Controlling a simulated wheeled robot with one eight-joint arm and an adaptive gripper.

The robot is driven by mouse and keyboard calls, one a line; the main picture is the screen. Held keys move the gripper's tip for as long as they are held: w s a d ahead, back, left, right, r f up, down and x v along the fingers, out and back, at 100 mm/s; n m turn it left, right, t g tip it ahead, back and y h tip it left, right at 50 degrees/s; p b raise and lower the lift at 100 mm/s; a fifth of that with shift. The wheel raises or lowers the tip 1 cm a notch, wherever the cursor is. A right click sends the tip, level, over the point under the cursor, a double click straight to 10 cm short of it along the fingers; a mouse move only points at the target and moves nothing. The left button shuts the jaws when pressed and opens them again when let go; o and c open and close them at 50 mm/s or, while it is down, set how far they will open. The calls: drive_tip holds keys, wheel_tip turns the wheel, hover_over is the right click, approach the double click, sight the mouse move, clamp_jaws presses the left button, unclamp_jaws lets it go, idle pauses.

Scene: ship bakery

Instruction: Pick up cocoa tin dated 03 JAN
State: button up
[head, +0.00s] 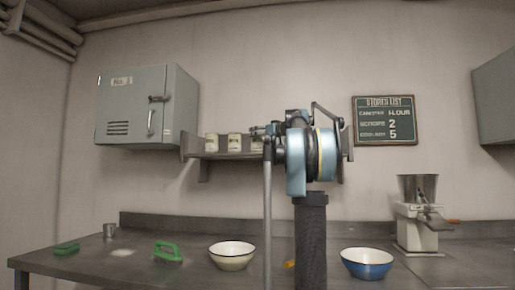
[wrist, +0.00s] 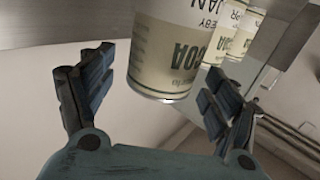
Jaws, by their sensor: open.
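Several cream cocoa tins with dark lettering stand in a row on the wall shelf (head: 222,155) in the head view. The left tin (head: 212,142) and the middle tin (head: 234,142) show clearly; the third tin (head: 256,143) is partly hidden by my gripper (head: 262,131). In the wrist view a near tin (wrist: 178,48) appears upside down, between and beyond my gripper's (wrist: 158,70) spread fingers. Its label shows part of "COCOA" and "JAN"; the day number is out of view. Other tins (wrist: 222,42) stand behind it. My gripper is open and empty.
A grey wall cabinet (head: 146,105) hangs left of the shelf. A stores list board (head: 384,120) hangs on the right.

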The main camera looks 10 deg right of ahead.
drive_tip(key=shift+x, duration=1)
drive_tip(key=c, duration=1.4)
